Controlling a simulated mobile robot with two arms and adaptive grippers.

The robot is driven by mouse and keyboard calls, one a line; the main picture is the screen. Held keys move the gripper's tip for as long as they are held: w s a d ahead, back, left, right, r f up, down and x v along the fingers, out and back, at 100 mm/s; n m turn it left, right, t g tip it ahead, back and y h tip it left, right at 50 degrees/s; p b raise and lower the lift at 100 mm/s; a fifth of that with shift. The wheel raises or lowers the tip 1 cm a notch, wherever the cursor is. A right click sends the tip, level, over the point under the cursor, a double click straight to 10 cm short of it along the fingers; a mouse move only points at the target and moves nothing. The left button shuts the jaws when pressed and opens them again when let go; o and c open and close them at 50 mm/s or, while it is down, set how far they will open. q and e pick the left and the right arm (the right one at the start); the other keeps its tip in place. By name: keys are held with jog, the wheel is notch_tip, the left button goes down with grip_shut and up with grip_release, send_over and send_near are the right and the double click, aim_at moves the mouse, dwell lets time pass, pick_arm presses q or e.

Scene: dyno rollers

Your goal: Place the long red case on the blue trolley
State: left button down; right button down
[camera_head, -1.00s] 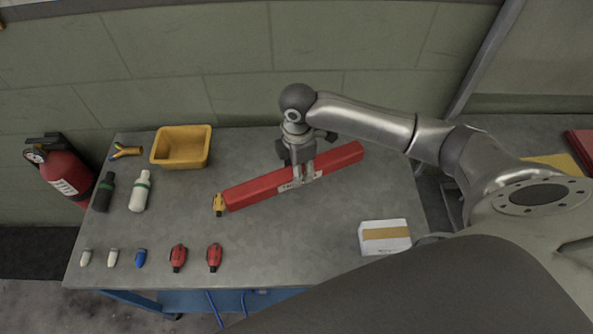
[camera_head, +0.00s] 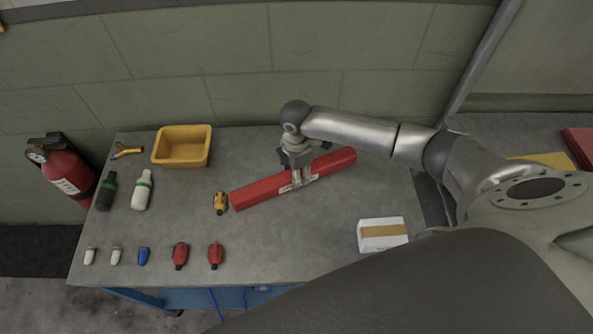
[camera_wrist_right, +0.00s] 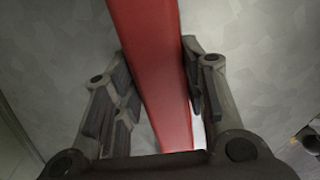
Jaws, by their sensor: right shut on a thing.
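The long red case (camera_head: 258,191) lies diagonally over the grey tabletop, its right end farther back. My right gripper (camera_head: 299,182) is shut on the case near its middle, over a pale label. In the right wrist view the red case (camera_wrist_right: 152,60) runs between the two fingers of the gripper (camera_wrist_right: 160,90). I cannot tell whether the case touches the table or is slightly raised. My left gripper is not in view. I cannot make out a blue trolley for certain; blue parts (camera_head: 190,298) show under the table's front edge.
On the grey table (camera_head: 300,240) stand a yellow bin (camera_head: 182,147), dark (camera_head: 106,190) and white (camera_head: 142,190) bottles, a yellow item (camera_head: 220,202), several small red, blue and white items, and a white box (camera_head: 382,234). A fire extinguisher (camera_head: 65,178) is at left.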

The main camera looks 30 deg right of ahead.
jog(key=c, duration=0.9)
grip_release()
jog(key=shift+f, duration=0.1)
notch_tip(320, 180, up, 12)
jog(key=b, duration=0.2)
